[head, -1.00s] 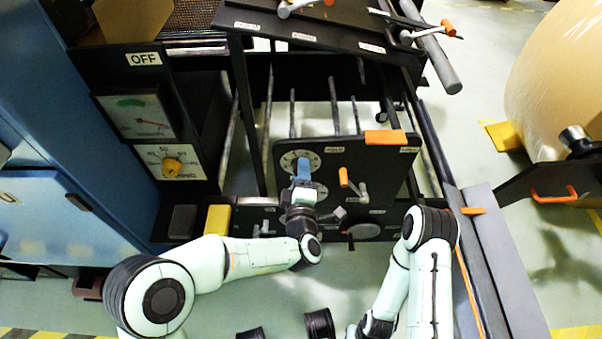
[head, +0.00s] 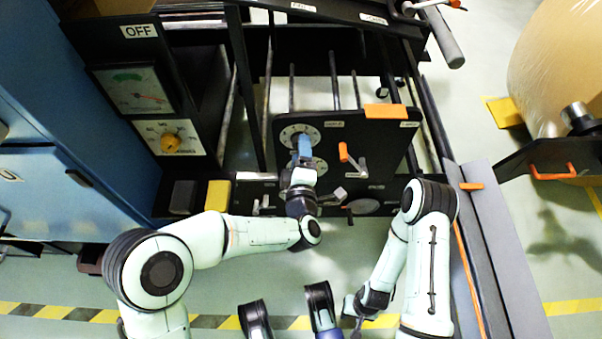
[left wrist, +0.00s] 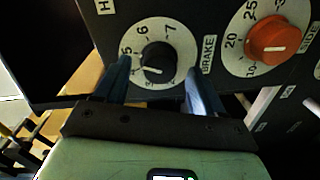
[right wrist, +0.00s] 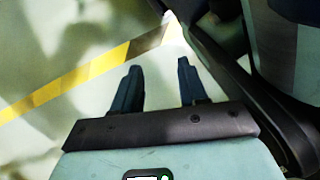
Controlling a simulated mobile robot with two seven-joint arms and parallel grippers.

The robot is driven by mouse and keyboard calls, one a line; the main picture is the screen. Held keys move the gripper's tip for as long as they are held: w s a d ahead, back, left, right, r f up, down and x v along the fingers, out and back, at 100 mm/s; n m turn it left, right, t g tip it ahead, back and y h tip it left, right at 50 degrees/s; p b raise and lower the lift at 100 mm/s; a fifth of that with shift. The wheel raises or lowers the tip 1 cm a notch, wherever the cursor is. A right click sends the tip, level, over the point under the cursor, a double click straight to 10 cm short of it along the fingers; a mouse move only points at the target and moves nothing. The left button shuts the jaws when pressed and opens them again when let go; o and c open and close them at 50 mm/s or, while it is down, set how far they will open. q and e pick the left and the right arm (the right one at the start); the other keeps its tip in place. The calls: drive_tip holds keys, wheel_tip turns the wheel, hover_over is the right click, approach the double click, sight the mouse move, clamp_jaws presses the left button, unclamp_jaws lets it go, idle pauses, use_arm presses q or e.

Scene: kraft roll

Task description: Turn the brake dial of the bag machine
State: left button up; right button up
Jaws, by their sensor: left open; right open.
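The brake dial is a black knob (left wrist: 157,60) on a white numbered plate, with a BRAKE label beside it, in the left wrist view. In the head view its white plate (head: 287,134) shows on the black panel, partly hidden by my left gripper (head: 303,150). My left gripper, also in the left wrist view (left wrist: 158,82), is open. Its two blue fingers lie on either side of the knob, with a visible gap on each side. I cannot tell their exact depth. My right gripper (right wrist: 155,80) is open and empty above the floor.
An orange dial (left wrist: 270,40) sits close beside the black knob. An orange-handled crank (head: 352,158) is right of the dials on the panel. A gauge box (head: 135,90) stands left. A large kraft roll (head: 560,70) is at the far right. Floor in front is open.

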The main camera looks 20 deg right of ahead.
use_arm(q)
drive_tip(key=p+v, duration=0.2)
drive_tip(key=v, duration=0.9)
drive_tip(key=shift+s+a, duration=0.15)
drive_tip(key=shift+s, duration=0.2)
use_arm(e)
drive_tip(key=shift+t, duration=0.9)
drive_tip(key=w+r, duration=0.1)
drive_tip(key=w, duration=0.2)
drive_tip(key=w+r, duration=0.1)
drive_tip(key=shift+w+a+r, duration=0.3)
drive_tip(key=shift+w, duration=0.05)
